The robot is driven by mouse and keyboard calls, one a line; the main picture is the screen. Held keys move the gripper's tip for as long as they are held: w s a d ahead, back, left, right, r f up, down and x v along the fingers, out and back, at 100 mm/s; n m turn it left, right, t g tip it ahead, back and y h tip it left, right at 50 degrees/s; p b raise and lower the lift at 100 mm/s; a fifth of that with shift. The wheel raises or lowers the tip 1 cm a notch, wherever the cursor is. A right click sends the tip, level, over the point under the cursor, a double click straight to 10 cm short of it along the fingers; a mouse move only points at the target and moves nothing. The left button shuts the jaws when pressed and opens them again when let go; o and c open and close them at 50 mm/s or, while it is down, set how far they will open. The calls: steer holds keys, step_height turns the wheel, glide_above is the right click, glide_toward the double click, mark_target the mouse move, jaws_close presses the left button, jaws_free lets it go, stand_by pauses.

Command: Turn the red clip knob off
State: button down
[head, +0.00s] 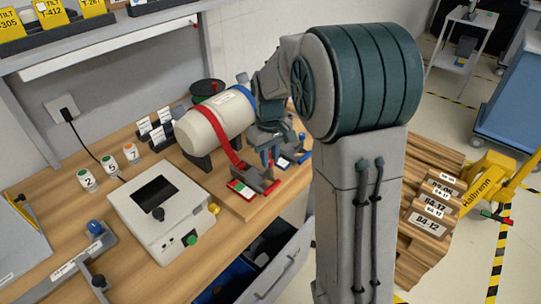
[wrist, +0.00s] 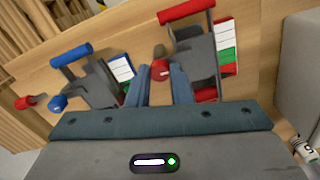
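The red clip knob (wrist: 160,67) is a small round knob with a pale mark in the wrist view. It sits beside the grey red-handled clip (wrist: 203,60), with its red handle bar (wrist: 187,10) above. A red, white and green label plate (wrist: 228,50) lies to the right. My gripper (wrist: 159,68) has its two blue-grey fingers apart, one on each side of the knob; I cannot tell whether they touch it. In the head view my gripper (head: 268,152) is low over the clips, and the red-handled clip (head: 254,179) is partly visible; its knob cannot be made out there.
A blue-handled clip (wrist: 92,82) with a blue knob (wrist: 57,103) stands left in the wrist view. In the head view, a cream cylinder (head: 213,123) with red and blue straps is beside my gripper. A grey box (head: 165,210) stands on the wooden bench (head: 95,150).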

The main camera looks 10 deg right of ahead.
steer(key=shift+m, duration=0.3)
steer(key=m, duration=0.3)
steer(key=shift+m, duration=0.3)
steer(key=m, duration=0.4)
steer(key=shift+r+m, duration=0.1)
steer(key=shift+m, duration=0.2)
steer(key=m, duration=0.4)
steer(key=shift+w+p, duration=0.1)
steer(key=shift+p, duration=0.25)
steer(key=shift+m, duration=2)
steer(key=c, duration=1.3)
jaws_free()
